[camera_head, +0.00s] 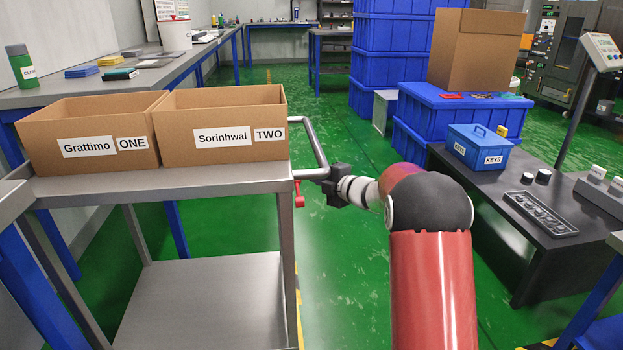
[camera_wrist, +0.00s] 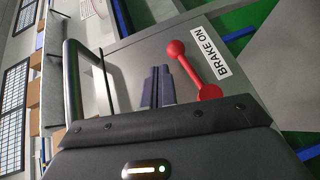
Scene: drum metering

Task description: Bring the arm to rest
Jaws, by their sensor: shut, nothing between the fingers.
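My arm reaches forward, away from the camera, and ends at the grey cart (camera_head: 216,180) by its handle (camera_head: 312,140). My gripper (camera_head: 328,187) is small and dark beside the cart's right end. In the wrist view its two fingers (camera_wrist: 158,86) are together with nothing between them. A red lever (camera_wrist: 195,70) with a ball end lies just right of the fingers, next to a white BRAKE ON label (camera_wrist: 211,53). The lever also shows in the head view (camera_head: 299,195), just left of the gripper. I cannot tell whether the fingers touch it.
Two open cardboard boxes, labelled Grattimo ONE (camera_head: 90,144) and Sorinhwal TWO (camera_head: 222,137), stand on the cart. A dark low table (camera_head: 545,237) with a blue KEYS box (camera_head: 479,150) stands right. Blue crates (camera_head: 455,118) stand behind. Green floor (camera_head: 340,255) is clear between cart and table.

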